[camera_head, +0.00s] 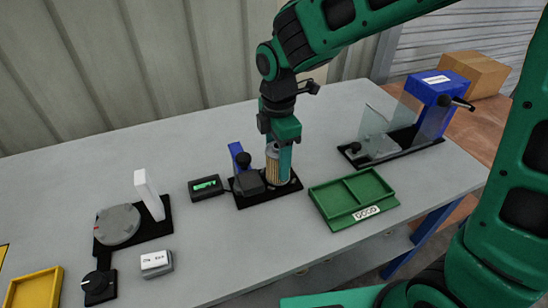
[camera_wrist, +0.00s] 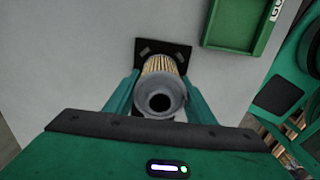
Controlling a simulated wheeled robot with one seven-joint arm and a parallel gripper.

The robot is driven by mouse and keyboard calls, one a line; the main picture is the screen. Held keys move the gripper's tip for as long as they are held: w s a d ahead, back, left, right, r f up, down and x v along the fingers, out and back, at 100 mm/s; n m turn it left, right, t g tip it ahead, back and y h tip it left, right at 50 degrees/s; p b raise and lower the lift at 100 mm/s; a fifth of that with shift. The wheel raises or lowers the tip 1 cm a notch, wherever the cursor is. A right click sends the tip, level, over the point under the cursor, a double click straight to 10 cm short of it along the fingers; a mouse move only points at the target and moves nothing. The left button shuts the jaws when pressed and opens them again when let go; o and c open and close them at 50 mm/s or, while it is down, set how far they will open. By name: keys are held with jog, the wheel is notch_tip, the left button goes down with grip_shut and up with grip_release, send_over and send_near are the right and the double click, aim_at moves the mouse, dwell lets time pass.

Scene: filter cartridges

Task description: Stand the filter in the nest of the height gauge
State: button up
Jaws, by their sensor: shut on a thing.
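The filter (camera_head: 272,168) is a pleated tan cylinder with a grey end cap. It is upright in my gripper (camera_head: 280,152), at the right part of the height gauge's black base (camera_head: 246,200). In the wrist view the filter (camera_wrist: 160,92) sits between both fingers of my gripper (camera_wrist: 160,98), its open end cap facing the camera. The gauge has a blue post (camera_head: 236,152) and a dark head left of the filter. The filter's lower end is near the base; the nest is hidden, so I cannot tell whether it is seated.
A green tray (camera_head: 329,207) with two compartments, labelled GOOD, lies right of the gauge. A small display (camera_head: 206,187) stands left. A round grey plate device (camera_head: 118,225), a white labelled block (camera_head: 156,262) and a yellow tray (camera_head: 36,290) are further left. A clear-shielded device (camera_head: 432,115) stands right.

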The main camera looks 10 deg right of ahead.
jog(key=shift+f, duration=0.25)
dwell(0.6)
jog(key=o, duration=1.6)
jog(key=shift+c, duration=0.2)
jog(key=shift+w, duration=0.1)
jog(key=shift+r, duration=0.15)
jog(key=shift+r, duration=0.9)
jog(key=shift+r, duration=0.1)
